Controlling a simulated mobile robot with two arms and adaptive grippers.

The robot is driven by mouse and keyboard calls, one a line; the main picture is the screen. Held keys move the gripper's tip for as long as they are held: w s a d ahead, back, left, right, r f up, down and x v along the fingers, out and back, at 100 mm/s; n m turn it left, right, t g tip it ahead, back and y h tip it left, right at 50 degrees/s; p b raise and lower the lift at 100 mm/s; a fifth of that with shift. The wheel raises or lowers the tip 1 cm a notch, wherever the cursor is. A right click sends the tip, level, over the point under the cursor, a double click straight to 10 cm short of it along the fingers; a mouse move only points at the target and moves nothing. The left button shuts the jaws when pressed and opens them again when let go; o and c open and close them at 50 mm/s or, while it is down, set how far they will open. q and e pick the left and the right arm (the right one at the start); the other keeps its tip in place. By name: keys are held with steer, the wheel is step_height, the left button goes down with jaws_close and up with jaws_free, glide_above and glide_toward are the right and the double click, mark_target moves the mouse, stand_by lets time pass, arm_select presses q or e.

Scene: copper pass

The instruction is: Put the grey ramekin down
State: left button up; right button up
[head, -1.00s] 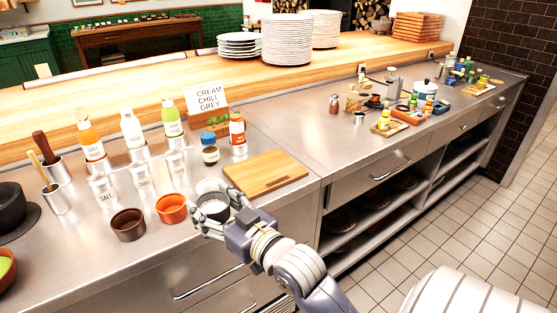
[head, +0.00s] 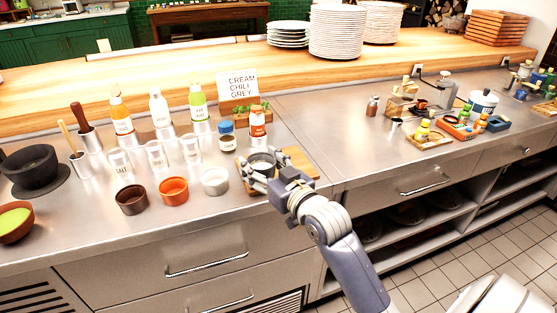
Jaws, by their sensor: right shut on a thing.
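The grey ramekin (head: 262,161) is between the fingers of my right gripper (head: 264,172), over the wooden board (head: 303,171). The fingers hide part of its side, and I cannot tell whether its base touches the board. The board lies on the steel counter and is partly covered by the gripper and ramekin. My left gripper is not in view.
A white ramekin (head: 215,182), an orange ramekin (head: 173,191) and a brown ramekin (head: 131,201) stand in a row to the left. A red-labelled bottle (head: 258,123) and a blue-capped jar (head: 227,137) stand behind the board. Steel counter right of the board (head: 345,150) is clear.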

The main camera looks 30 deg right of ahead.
steer(key=w+d, duration=0.1)
steer(key=d, duration=0.1)
steer(key=w+d, duration=0.1)
steer(key=d, duration=0.1)
steer(key=w+d, duration=0.1)
steer(key=d, duration=0.2)
steer(key=shift+w+d+f, duration=0.1)
steer(key=shift+w+f, duration=0.2)
steer(key=shift+w, duration=0.05)
steer(key=shift+d+f, duration=0.1)
steer(key=shift+f, duration=1.7)
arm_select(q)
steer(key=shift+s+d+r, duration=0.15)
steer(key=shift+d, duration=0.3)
arm_select(e)
steer(key=shift+f, duration=0.15)
steer(key=o, duration=1.1)
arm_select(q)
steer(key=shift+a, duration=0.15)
